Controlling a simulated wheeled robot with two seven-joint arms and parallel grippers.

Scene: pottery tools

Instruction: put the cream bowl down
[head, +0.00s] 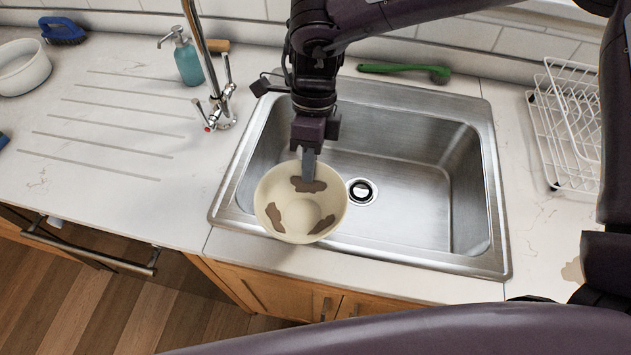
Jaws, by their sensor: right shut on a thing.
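The cream bowl (329,218), with several brown stains inside, shows over the front left part of the steel sink (420,255). My right gripper (308,170) reaches down from above and is shut on the bowl's far rim. The bowl is tilted so its inside faces me. It overlaps the sink's front left edge in the picture, and I cannot tell how high above the sink it is. The sink looks otherwise empty, with a dark drain (362,191). My left gripper is not in view.
A tap (203,50) and a teal soap bottle (188,62) stand left of the sink. A green brush (405,70) lies behind it. A white wire rack (570,130) stands at right. A white bowl (22,68) and blue brush (62,31) are far left. The grooved counter (110,205) is clear.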

